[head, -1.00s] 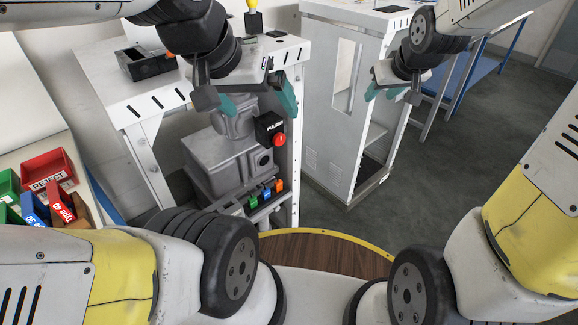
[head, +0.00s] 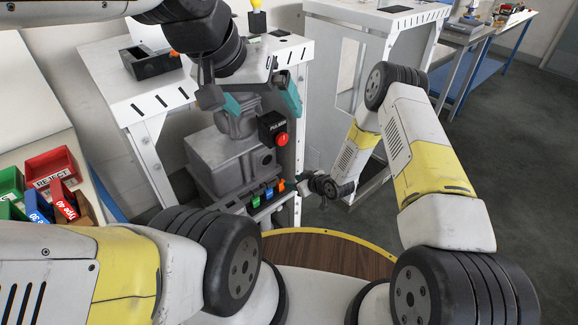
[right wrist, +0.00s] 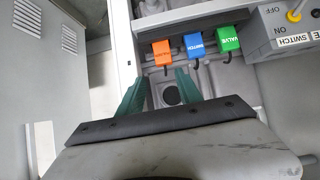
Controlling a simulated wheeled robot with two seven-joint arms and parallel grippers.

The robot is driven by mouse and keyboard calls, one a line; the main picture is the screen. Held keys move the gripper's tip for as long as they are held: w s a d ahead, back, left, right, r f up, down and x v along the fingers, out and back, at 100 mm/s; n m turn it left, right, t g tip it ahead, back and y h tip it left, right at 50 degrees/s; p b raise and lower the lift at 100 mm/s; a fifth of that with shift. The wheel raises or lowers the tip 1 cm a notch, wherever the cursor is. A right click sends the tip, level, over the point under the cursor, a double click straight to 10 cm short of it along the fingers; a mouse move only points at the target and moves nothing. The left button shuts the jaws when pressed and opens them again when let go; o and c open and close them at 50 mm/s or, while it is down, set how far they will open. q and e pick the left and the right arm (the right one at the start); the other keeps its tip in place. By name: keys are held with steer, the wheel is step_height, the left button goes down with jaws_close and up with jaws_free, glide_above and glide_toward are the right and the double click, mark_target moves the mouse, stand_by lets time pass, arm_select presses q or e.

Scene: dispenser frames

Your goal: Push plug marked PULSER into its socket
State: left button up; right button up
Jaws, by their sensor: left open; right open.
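An orange plug (head: 281,186) is at the right end of a row on the low front rail of the left frame. It also shows in the right wrist view (right wrist: 161,52), its small lettering hard to read. A blue plug marked SWITCH (right wrist: 197,46) and a green plug marked VALVE (right wrist: 228,38) are beside it. My right gripper (right wrist: 160,88) is open and empty, its fingertips just short of the orange plug. My left gripper (head: 262,100) is open and empty, high in front of the left frame. I cannot tell how deep the plugs sit.
A black box marked PULSER with a red button (head: 282,139) is on the left frame above the plugs. A grey machine (head: 228,160) stands inside that frame. A white cabinet (head: 325,95) is to the right. A red REJECT bin (head: 50,166) is at left.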

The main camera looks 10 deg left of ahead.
mark_target(282, 184)
steer(key=x, duration=0.5)
steer(key=s+f+x, duration=0.1)
steer(key=x, duration=0.2)
steer(key=shift+a+f, duration=0.15)
steer(key=shift+f, duration=0.05)
steer(key=shift+c, duration=0.2)
jaws_close()
